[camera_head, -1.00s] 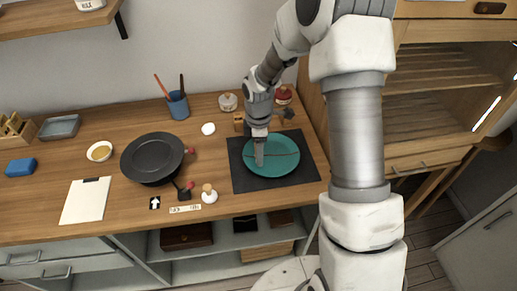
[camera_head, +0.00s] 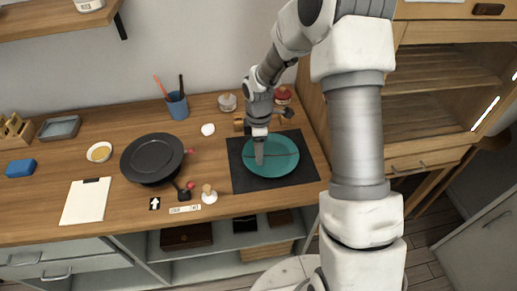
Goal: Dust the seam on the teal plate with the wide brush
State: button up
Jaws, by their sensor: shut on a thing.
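The teal plate (camera_head: 284,165) lies on a dark mat (camera_head: 241,181) at the right of the counter, in the head view. A thin dark seam (camera_head: 284,154) runs across the plate. My gripper (camera_head: 259,137) points down over the left part of the plate. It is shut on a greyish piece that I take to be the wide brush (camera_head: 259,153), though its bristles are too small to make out. Its lower end is at the plate near the seam; I cannot tell whether it touches.
Behind the mat are a small wooden block (camera_head: 238,124), a dark-headed tool (camera_head: 287,113), a lidded jar (camera_head: 227,103) and a red jar (camera_head: 283,95). A black pan (camera_head: 152,158) and a white-based stopper (camera_head: 209,196) stand left. A blue cup (camera_head: 177,106) holds sticks.

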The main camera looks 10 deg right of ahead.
jog(key=shift+s, duration=0.2)
jog(key=shift+w, duration=0.25)
jog(key=shift+s+f, duration=0.1)
jog(key=shift+s, duration=0.15)
jog(key=shift+w, duration=0.15)
jog(key=shift+s, duration=0.2)
jog(key=shift+w, duration=0.1)
jog(key=shift+w+a, duration=0.1)
jog(key=shift+w, duration=0.2)
jog(key=shift+r, duration=0.25)
